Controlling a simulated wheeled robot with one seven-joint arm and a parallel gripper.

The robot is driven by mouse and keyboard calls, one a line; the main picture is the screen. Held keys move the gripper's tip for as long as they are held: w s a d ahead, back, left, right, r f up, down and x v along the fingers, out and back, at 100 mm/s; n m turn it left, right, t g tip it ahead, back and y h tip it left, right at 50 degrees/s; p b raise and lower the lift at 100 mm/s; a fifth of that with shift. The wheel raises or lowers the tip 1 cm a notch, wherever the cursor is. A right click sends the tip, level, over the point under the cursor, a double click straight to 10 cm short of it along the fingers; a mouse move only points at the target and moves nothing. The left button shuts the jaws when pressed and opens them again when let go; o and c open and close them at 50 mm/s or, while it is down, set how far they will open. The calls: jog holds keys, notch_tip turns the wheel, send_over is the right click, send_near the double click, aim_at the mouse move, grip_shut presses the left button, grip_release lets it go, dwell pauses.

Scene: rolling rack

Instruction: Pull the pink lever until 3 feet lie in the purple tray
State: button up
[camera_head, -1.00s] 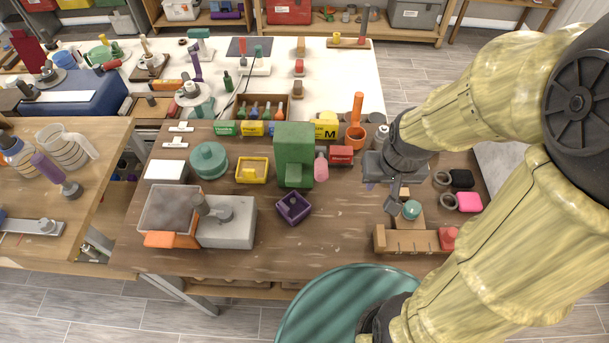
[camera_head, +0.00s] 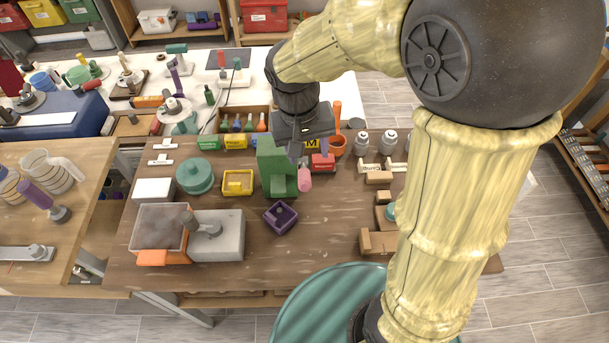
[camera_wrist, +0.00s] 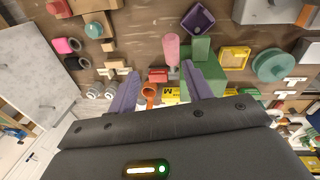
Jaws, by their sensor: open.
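The pink lever (camera_head: 304,181) hangs at the right side of the green dispenser box (camera_head: 274,163). The purple tray (camera_head: 292,223) sits on the brown table in front of the box. Something small and dark shows inside the tray; I cannot tell how many pieces. My gripper (camera_head: 297,153) is above and behind the lever, near the box's top right. In the wrist view the lever (camera_wrist: 171,48) appears between and beyond the two open purple fingers (camera_wrist: 155,83), apart from them. The green box (camera_wrist: 204,72) lies beyond the right finger, and the tray (camera_wrist: 184,22) is farther up.
A yellow tray (camera_head: 226,192) and a teal round container (camera_head: 195,177) stand left of the box. An orange cup (camera_head: 337,148) and a red box (camera_head: 322,164) stand close to the lever's right. Wooden blocks (camera_head: 378,241) lie at the right. The table front is mostly clear.

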aim_at(303, 179)
jog(key=shift+h, duration=0.5)
jog(key=a+r, duration=0.2)
jog(key=a, duration=0.1)
jog(key=a+r, duration=0.1)
jog(key=r, duration=0.1)
jog(key=shift+w+a, duration=0.25)
jog(key=shift+f+p, duration=0.1)
jog(key=shift+p, duration=0.2)
jog(key=p+x, duration=0.2)
jog(key=x, duration=1.5)
jog(key=shift+s+d+f, duration=0.1)
jog(key=shift+f, duration=0.05)
grip_shut()
